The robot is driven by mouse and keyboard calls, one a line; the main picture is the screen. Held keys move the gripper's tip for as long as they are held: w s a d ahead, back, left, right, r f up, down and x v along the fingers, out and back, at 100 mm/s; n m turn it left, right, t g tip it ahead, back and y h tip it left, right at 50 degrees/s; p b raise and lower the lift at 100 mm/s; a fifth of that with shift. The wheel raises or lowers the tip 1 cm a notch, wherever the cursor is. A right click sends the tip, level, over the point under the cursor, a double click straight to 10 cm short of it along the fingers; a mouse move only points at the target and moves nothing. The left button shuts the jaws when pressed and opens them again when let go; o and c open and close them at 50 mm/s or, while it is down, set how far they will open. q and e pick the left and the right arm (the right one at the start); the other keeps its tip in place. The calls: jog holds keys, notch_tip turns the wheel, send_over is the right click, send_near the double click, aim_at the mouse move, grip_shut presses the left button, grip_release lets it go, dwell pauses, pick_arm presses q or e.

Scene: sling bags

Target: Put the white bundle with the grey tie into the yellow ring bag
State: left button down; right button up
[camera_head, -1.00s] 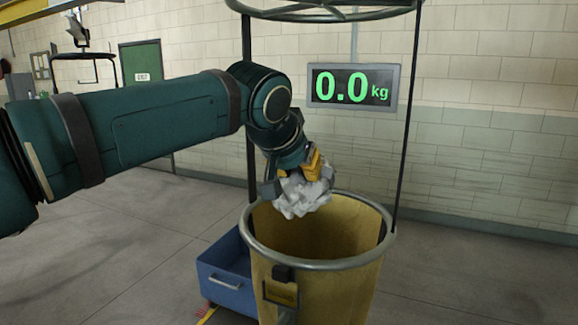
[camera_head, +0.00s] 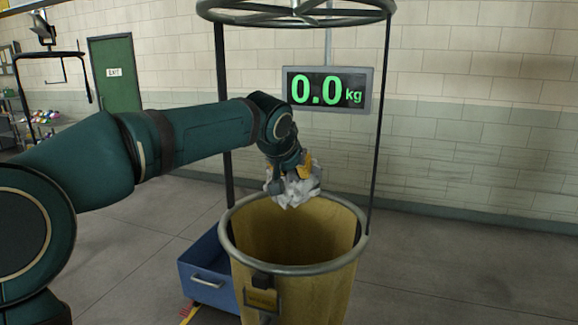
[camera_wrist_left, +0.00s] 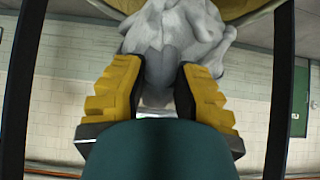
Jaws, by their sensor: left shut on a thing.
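The white bundle (camera_head: 292,189) hangs in my left gripper (camera_head: 295,168), just above the far rim of the yellow ring bag (camera_head: 297,290). The left gripper is shut on it. In the left wrist view the bundle (camera_wrist_left: 180,32) sits between the yellow finger pads (camera_wrist_left: 157,92), with a grey neck, likely the tie, between them. The bag stands open under its grey metal ring, and its visible inside looks empty. My right gripper is not in view.
A scale display (camera_head: 328,90) reading 0.0 kg is behind the bag. Dark straps (camera_head: 379,130) rise from the bag's ring to a round hoop (camera_head: 297,14) above. A blue bin (camera_head: 207,277) stands at the left. The floor at right is clear.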

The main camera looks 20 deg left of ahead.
pick_arm(q)
jog(key=shift+w+r, duration=0.1)
jog(key=shift+w, duration=0.05)
jog(key=c, duration=0.7)
grip_release()
jog(key=shift+c, duration=0.2)
jog(key=v, duration=1.2)
jog(key=shift+d, duration=0.1)
